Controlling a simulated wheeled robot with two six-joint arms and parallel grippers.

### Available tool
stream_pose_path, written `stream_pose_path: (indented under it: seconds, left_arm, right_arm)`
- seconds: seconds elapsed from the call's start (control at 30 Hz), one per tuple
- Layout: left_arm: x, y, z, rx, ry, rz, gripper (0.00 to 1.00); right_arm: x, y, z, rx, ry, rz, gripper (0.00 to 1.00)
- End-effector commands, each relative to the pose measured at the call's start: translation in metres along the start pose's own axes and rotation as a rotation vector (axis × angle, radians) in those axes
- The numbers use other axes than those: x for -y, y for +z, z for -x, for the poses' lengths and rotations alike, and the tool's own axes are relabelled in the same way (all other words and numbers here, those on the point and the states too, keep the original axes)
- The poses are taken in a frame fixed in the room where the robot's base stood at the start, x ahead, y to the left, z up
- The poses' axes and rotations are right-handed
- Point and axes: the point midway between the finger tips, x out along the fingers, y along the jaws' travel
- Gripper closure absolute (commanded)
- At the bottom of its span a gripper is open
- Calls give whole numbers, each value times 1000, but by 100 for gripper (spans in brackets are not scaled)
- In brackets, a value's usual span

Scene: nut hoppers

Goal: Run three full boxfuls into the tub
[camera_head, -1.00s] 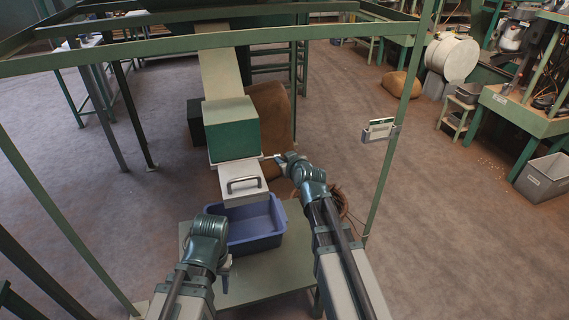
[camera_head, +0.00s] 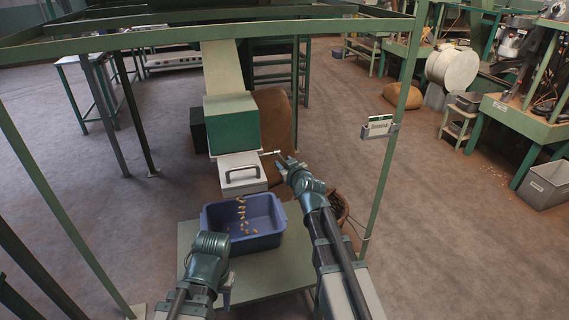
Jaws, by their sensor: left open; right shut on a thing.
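The blue tub (camera_head: 213,243) sits on a table under a pale box with a dark handle (camera_head: 241,172). A line of tan nuts (camera_head: 242,210) falls from below the box front into the tub, and a few show near the tub floor. The green hopper (camera_head: 232,132) stands above the box. My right gripper (camera_head: 280,159) is shut on a thin lever (camera_head: 268,153) at the right side of the box; its fingertips are small in view. My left gripper (camera_head: 227,290) is open and empty, low beside the tub's near left side. The box interior is hidden.
The pale green table (camera_head: 283,274) has bare room right of the tub. A green frame post (camera_head: 388,160) with a card holder (camera_head: 379,128) stands right of my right arm. A brown sack (camera_head: 273,115) is behind the hopper. A basket (camera_head: 341,208) is partly hidden by my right arm.

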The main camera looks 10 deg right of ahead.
Motion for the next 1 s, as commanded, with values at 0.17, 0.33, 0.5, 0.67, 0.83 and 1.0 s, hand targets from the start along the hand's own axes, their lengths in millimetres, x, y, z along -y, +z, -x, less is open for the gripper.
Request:
stream_pose_path:
  seconds: [0.17, 0.33, 0.5, 0.67, 0.83, 1.0]
  left_arm:
    - [-2, -1, -17, 0, 0, 0, 55]
    - [-2, -1, -24, 0, 0, 0, 55]
    - [-2, -1, -23, 0, 0, 0, 55]
    - [-2, -1, -23, 0, 0, 0, 55]
    - [-2, -1, -23, 0, 0, 0, 55]
    - [-2, -1, -23, 0, 0, 0, 55]
  right_arm:
    - [4, 18, -1, 4, -4, 1, 100]
    - [6, 25, -2, 4, -4, 1, 100]
    - [6, 24, -2, 4, -4, 1, 100]
    - [6, 24, -2, 4, -4, 1, 100]
    - [6, 24, -3, 3, -3, 0, 100]
    - [5, 24, -3, 2, -2, 0, 100]
